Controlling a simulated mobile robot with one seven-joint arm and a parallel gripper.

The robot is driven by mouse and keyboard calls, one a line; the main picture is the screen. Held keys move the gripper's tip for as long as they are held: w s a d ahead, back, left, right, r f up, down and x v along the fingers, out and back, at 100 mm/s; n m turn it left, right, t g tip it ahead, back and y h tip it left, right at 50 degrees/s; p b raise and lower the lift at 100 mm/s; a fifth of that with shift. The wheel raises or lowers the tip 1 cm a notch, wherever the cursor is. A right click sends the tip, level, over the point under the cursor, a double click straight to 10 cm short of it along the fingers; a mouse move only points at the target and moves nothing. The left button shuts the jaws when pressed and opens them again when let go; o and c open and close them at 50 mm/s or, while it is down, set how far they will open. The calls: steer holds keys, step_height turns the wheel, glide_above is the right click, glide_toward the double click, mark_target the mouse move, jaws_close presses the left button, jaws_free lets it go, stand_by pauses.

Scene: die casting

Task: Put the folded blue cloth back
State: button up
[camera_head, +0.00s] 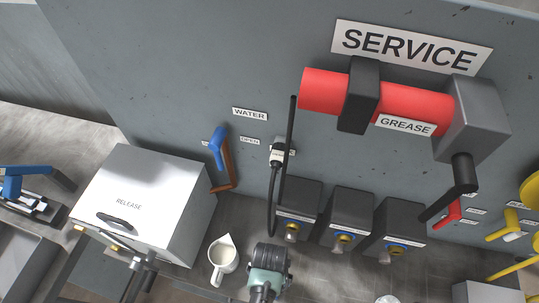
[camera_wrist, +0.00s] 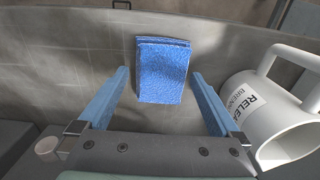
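The folded blue cloth (camera_wrist: 163,72) shows in the wrist view, flat against a grey surface. My gripper (camera_wrist: 160,75) is open, with its two blue fingers apart. The cloth appears between and beyond the fingertips, with a gap on each side, and no finger touches it. In the head view my wrist (camera_head: 268,272) is at the bottom middle; the fingers and the cloth are hidden there.
A white jug labelled RELEASE (camera_wrist: 275,115) stands close to the right finger; a white jug also shows in the head view (camera_head: 222,256). A row of dark boxes (camera_head: 343,215) stands along the wall. A white RELEASE box (camera_head: 150,200) is at left. A red GREASE cylinder (camera_head: 325,90) hangs above.

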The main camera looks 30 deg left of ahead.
step_height(320, 180, up, 12)
steer(key=shift+r, duration=0.2)
stand_by(0.5)
steer(key=shift+s, duration=0.1)
stand_by(0.4)
